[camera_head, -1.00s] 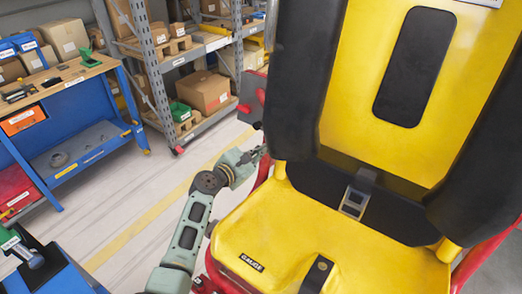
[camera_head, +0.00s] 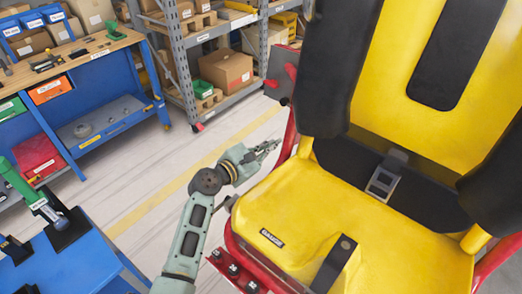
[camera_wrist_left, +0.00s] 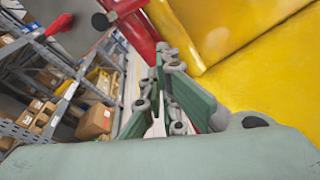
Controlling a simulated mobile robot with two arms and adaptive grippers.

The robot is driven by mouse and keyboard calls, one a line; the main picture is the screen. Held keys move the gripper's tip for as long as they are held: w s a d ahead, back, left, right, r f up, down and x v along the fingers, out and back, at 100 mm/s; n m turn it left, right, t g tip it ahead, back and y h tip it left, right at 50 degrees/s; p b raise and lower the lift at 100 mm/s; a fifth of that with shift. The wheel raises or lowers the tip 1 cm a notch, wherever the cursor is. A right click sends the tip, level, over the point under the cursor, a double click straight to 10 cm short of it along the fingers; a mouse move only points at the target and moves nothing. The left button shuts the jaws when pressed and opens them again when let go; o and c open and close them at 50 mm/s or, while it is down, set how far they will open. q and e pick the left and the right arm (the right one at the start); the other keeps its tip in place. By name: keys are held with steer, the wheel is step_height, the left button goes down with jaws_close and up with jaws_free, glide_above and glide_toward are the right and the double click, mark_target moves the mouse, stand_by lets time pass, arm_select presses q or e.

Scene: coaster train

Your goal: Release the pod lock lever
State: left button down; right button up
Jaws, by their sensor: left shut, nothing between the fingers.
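A grey plate at the left side of the yellow seat carries red-ended levers (camera_head: 291,72); I cannot tell which one is the pod lock lever. My left gripper (camera_head: 274,146) is shut and empty, beside the seat's left edge, below the plate and apart from the levers. Its fingers also show in the left wrist view (camera_wrist_left: 164,55). My right gripper is not in view.
The yellow seat (camera_head: 300,210), with black padding and a buckle, fills the right side. A red panel with black buttons (camera_head: 235,270) sits at its front left. A blue cart (camera_head: 80,262), a workbench (camera_head: 75,65) and shelving (camera_head: 185,75) stand left. Floor between is clear.

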arm_select(q)
steer(key=v, duration=0.3)
steer(key=shift+a+f, duration=0.1)
steer(key=shift+a, duration=0.1)
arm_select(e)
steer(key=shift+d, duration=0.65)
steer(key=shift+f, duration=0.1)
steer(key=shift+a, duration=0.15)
